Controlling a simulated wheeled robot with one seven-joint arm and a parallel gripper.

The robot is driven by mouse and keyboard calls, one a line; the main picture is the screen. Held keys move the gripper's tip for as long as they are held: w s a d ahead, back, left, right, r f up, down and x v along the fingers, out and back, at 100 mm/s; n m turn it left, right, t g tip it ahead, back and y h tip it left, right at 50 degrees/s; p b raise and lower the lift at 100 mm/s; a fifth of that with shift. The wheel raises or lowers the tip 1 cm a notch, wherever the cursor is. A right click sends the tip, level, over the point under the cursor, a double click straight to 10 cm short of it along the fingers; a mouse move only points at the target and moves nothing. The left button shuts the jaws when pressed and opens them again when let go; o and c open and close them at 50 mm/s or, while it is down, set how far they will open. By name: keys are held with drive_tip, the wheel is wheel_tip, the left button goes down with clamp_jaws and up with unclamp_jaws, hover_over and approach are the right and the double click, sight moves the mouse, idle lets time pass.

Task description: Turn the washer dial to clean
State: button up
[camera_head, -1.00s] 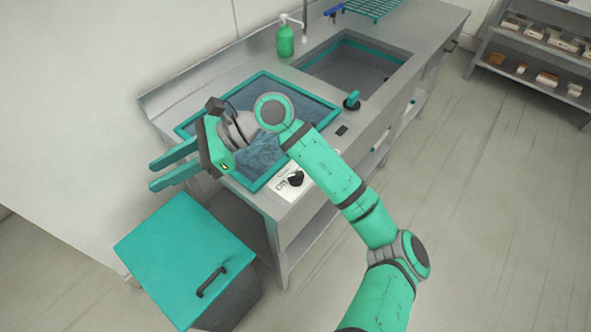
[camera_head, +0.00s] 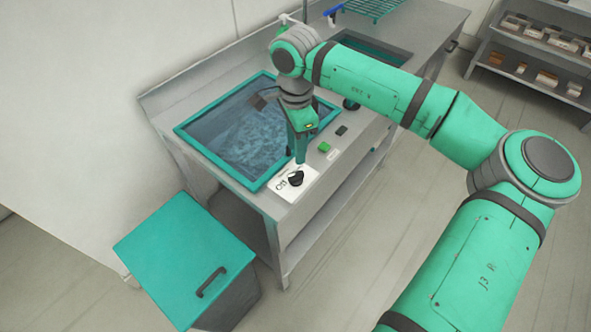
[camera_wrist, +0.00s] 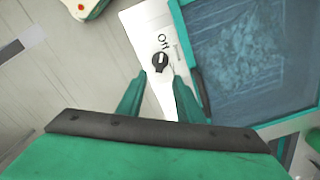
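The washer dial (camera_head: 296,179) is a black knob on a white plate (camera_head: 283,187) at the front corner of the metal counter. In the wrist view the dial (camera_wrist: 160,62) shows a light mark on its face, and the word "Off" is printed on the plate beside it. My gripper (camera_head: 300,160) points down just above and behind the dial. In the wrist view my gripper (camera_wrist: 160,78) has its two green fingers apart, with the tips on either side just short of the dial. I cannot tell whether they touch it. Nothing is held.
A teal-rimmed basin of water (camera_head: 262,186) lies behind and left of the dial. A green button (camera_head: 324,147) and a dark switch (camera_head: 341,131) sit to its right. A teal-lidded bin (camera_head: 170,240) stands on the floor at left. The floor in front is clear.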

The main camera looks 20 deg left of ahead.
sight(296, 174)
wheel_tip(296, 174, down, 10)
idle(0.5)
clamp_jaws()
